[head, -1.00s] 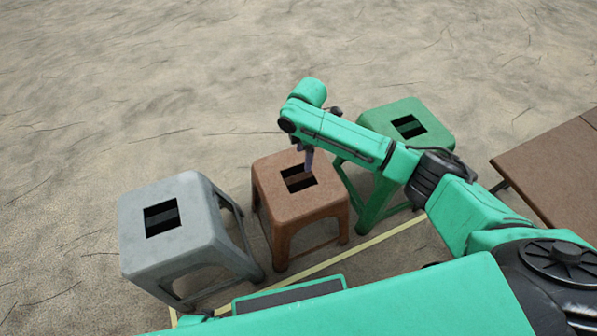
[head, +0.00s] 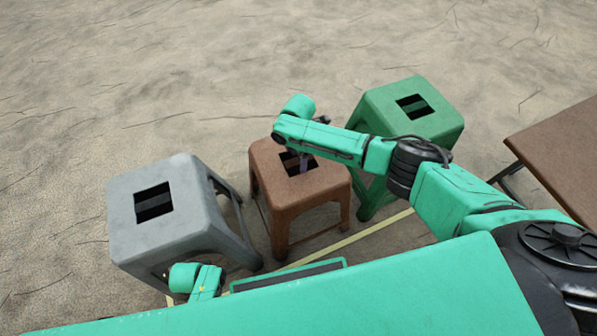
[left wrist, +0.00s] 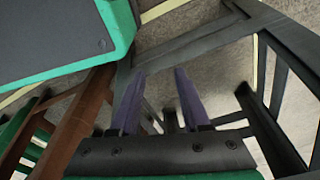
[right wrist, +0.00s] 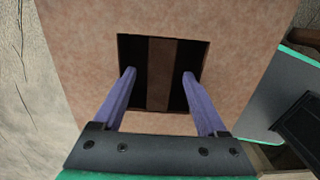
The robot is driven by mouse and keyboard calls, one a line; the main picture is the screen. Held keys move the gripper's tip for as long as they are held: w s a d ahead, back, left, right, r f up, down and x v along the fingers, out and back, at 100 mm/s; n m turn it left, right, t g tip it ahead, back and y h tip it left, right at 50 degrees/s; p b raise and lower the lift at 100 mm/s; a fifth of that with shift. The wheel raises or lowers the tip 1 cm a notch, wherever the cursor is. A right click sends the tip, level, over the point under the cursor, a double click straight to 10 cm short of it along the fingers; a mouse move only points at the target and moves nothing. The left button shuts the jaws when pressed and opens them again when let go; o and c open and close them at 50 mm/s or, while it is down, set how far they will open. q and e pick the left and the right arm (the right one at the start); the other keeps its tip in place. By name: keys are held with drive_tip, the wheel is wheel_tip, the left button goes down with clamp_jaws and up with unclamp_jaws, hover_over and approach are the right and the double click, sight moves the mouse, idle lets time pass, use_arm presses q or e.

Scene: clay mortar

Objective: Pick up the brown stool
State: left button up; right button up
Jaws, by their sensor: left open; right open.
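The brown stool (head: 290,200) stands upright between a grey and a green stool in the head view. Its seat has a square opening crossed by a bar. In the right wrist view the brown seat (right wrist: 240,60) fills the middle, and my right gripper (right wrist: 158,75) is open, its two purple fingers spread over the opening with the central bar between them. I cannot tell how deep the fingertips reach. In the head view my right gripper (head: 304,163) is over the seat, partly hidden by my arm. My left gripper (left wrist: 157,75) is open and empty, low among stool legs.
The grey stool (head: 185,215) stands to the left and the green stool (head: 435,110) to the right, both close by. A brown table (head: 560,150) is at the right edge. The sandy ground behind the stools is free.

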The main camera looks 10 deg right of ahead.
drive_tip(key=shift+r, duration=0.1)
clamp_jaws()
idle(1.2)
